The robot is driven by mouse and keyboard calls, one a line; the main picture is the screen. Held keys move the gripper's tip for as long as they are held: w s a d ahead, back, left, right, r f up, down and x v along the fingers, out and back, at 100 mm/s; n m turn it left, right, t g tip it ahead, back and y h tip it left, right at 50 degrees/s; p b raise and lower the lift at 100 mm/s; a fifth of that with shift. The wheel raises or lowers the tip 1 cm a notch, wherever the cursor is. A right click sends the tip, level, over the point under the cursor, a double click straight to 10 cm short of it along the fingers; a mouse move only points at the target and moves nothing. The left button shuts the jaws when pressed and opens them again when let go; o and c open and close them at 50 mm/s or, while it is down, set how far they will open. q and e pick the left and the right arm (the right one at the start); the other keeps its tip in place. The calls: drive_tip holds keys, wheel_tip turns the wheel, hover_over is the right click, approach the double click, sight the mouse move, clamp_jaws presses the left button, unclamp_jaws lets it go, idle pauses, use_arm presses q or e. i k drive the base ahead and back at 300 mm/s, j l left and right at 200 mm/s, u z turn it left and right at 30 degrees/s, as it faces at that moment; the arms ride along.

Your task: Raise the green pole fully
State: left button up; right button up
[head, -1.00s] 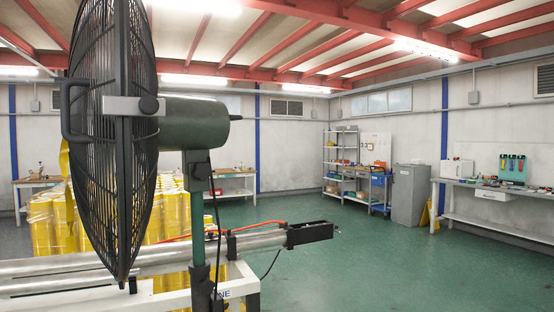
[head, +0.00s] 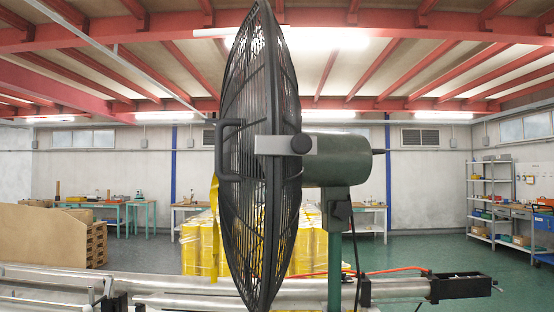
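The green pole (head: 334,268) stands upright right of centre in the head view. It carries a large black caged fan (head: 262,170) with a dark green motor housing (head: 340,160) on top. The fan is seen nearly edge-on, with a grey bracket and a dark handle on its cage. A black cable hangs beside the pole. The pole's lower end is cut off by the frame's bottom edge. Neither of my grippers is in view.
Horizontal metal rollers (head: 170,298) run across the bottom, ending in a black block (head: 462,287) at right. Yellow wrapped rolls (head: 205,245) stand behind the fan. A wooden panel (head: 45,235) is at left. Shelving (head: 490,205) stands at right, with open green floor before it.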

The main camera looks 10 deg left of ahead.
sight(330, 223)
drive_tip(key=i+l+u, duration=0.15)
drive_tip(key=l+u, duration=0.15)
drive_tip(key=i+l+u, duration=0.25)
drive_tip(key=l, duration=0.2)
drive_tip(key=l+u, duration=0.55)
drive_tip(key=l, duration=0.25)
drive_tip(key=l+u, duration=0.1)
drive_tip(key=l, duration=1.3)
